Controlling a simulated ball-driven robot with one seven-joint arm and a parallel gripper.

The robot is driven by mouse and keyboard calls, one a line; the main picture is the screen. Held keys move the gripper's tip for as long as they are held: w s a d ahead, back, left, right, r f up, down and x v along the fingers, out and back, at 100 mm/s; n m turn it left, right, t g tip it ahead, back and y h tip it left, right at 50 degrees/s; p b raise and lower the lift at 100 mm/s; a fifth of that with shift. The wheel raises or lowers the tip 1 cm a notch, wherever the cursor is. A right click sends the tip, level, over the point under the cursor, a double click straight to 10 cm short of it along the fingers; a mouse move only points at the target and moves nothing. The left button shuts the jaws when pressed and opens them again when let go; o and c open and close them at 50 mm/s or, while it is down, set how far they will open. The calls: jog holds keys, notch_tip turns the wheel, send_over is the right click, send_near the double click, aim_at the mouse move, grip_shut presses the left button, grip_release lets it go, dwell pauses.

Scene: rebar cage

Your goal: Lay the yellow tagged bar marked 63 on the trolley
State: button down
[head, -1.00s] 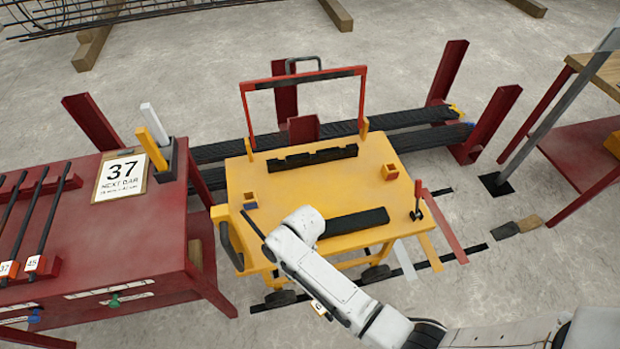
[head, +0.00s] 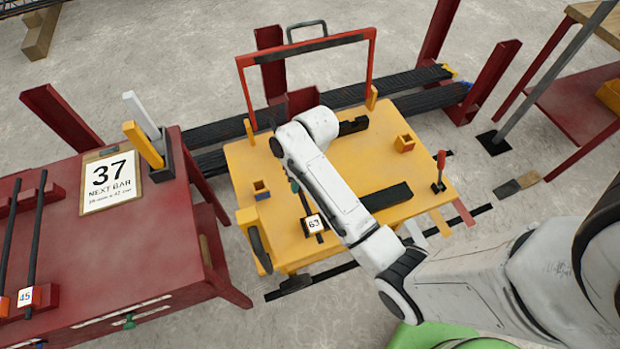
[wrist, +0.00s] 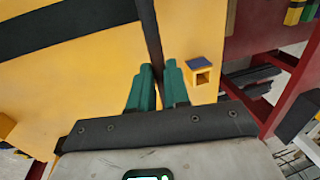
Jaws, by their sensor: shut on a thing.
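The trolley (head: 240,170) has a yellow deck, a red push frame at its back and dark pads on top. My gripper (head: 296,187), with green fingers, is over the left-middle of the deck, partly hidden by my white arm. It is shut on a thin dark bar (head: 319,237) with a pale tag marked 63 (head: 313,224). In the wrist view, the green fingers (wrist: 158,88) close around the dark bar (wrist: 150,40), which runs away over the yellow deck (wrist: 100,70). I cannot tell whether the bar touches the deck.
A red bench (head: 130,245) stands left with a board reading 37 NEXT BAR (head: 110,182) and a bar tagged 45 (head: 26,296). Small yellow blocks (head: 404,142) (head: 261,190) and a red-handled lever (head: 440,170) stand on the deck. A red rack (head: 330,100) is behind.

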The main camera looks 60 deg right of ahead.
jog(key=d+f, duration=0.2)
jog(key=w+d+f, duration=0.1)
jog(key=d+f, duration=0.3)
jog(key=shift+w+d+f+b, duration=0.25)
jog(key=shift+w+f+b, duration=0.1)
jog(key=shift+w, duration=0.05)
jog(key=shift+f, duration=1.5)
jog(key=shift+f+b, duration=0.15)
jog(key=shift+b, duration=0.15)
jog(key=c, duration=1.1)
grip_release()
notch_tip(320, 180, up, 12)
jog(key=s+d+p, duration=0.1)
jog(key=d, duration=0.1)
jog(key=s+a+r+n+h, duration=0.2)
jog(key=s+a+n, duration=0.4)
jog(key=s+a, duration=0.9)
jog(key=s, duration=0.4)
jog(key=shift+s+a+r, duration=0.15)
jog(key=shift+r, duration=0.25)
